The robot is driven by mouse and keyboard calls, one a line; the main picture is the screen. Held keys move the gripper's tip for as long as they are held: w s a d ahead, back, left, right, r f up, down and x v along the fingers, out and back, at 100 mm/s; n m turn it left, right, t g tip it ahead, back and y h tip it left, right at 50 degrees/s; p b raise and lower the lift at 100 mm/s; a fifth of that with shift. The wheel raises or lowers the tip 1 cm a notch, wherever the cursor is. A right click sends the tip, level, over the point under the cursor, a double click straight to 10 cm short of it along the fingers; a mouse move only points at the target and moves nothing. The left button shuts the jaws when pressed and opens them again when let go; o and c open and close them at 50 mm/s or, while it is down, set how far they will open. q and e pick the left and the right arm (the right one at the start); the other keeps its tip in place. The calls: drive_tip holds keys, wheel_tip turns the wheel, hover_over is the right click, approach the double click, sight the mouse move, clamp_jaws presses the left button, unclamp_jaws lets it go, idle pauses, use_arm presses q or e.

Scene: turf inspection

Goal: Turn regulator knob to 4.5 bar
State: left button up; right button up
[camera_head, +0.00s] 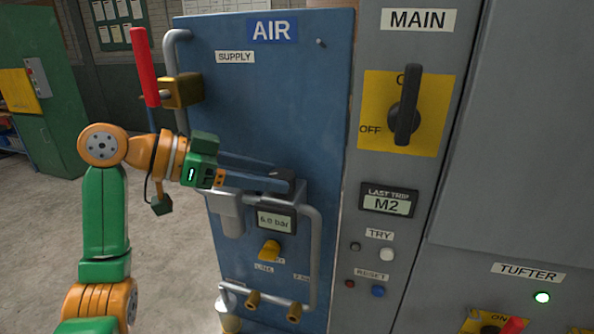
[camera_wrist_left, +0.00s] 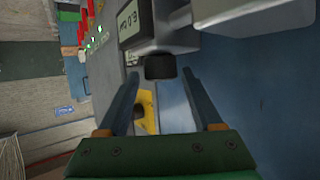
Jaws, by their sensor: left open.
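The regulator stands on the blue AIR panel (camera_head: 270,110), with its display (camera_head: 276,219) reading 6.0 bar. The same display shows turned around in the left wrist view (camera_wrist_left: 129,22). The dark regulator knob (camera_wrist_left: 160,66) shows in the left wrist view just at the fingertips. My left gripper (camera_head: 284,183) reaches in from the left at the knob's height. In the wrist view its two fingers (camera_wrist_left: 160,80) are spread, one on each side of the knob, with gaps showing. The fingers partly cover the knob in the head view. My right gripper is not in view.
A red lever (camera_head: 145,67) with a brass valve body (camera_head: 180,91) is at upper left. The MAIN switch (camera_head: 404,106) and buttons are to the right. Open floor lies left.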

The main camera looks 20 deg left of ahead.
sight(282, 179)
use_arm(q)
drive_tip(key=shift+w+d+f, duration=0.1)
drive_tip(key=shift+d+f, duration=0.05)
drive_tip(key=shift+d, duration=0.1)
drive_tip(key=shift+w+d+f+p, duration=0.2)
drive_tip(key=shift+w+p, duration=0.05)
drive_tip(key=shift+p, duration=0.1)
drive_tip(key=shift+x, duration=0.95)
drive_tip(key=shift+w+d, duration=0.15)
clamp_jaws()
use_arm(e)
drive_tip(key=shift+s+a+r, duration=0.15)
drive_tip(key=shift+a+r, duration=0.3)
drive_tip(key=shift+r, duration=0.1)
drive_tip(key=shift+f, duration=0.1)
